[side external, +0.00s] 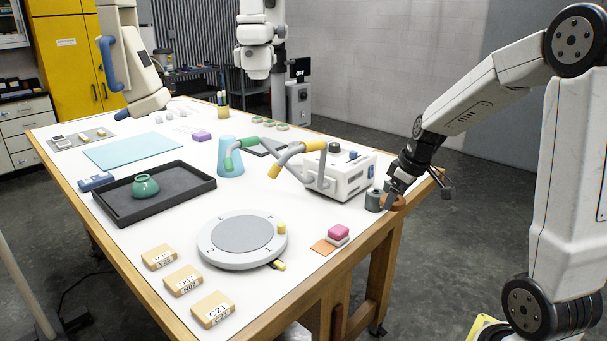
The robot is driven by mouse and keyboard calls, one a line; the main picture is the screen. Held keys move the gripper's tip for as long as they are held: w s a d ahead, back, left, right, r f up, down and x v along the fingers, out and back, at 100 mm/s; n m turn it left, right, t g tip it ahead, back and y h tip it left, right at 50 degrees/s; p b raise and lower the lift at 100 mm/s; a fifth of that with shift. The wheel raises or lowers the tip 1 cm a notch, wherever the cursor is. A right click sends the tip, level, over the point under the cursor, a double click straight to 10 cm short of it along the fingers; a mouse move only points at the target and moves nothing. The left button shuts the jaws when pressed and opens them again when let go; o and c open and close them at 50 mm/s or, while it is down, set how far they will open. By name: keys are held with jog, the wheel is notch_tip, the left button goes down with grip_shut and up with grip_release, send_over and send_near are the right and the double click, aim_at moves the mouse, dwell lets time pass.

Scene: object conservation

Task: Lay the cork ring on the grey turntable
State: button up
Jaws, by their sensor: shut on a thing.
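The grey turntable (242,235) lies flat near the front middle of the white table, with numbers on its rim and a bare disc on top. The cork ring (399,204) is a small brown round piece at the table's right edge. My gripper (391,201) is shut on the cork ring, and its fingers cover part of it. I cannot tell whether the ring touches the table. The turntable is well to the left of my gripper.
Dark grey cylinders (373,201) stand just left of my gripper. A white machine (338,173) with bent tubes stands behind the turntable. Labelled tan blocks (184,281) line the front; a black tray (185,203) holds a green pot.

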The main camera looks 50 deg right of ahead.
dwell(0.4)
jog(key=w+a+r, duration=0.2)
jog(key=w+a, duration=0.5)
jog(key=a, duration=0.4)
jog(key=w+a+r, duration=0.1)
jog(key=w+a, duration=0.6)
jog(key=a, duration=0.4)
jog(key=shift+w+a+r+m, duration=0.15)
jog(key=shift+w+r+m, duration=0.15)
jog(key=shift+r, duration=0.1)
send_near(245, 234)
jog(key=shift+w+f, duration=0.95)
jog(key=shift+w+a+f, duration=0.1)
jog(key=shift+w+f, duration=0.35)
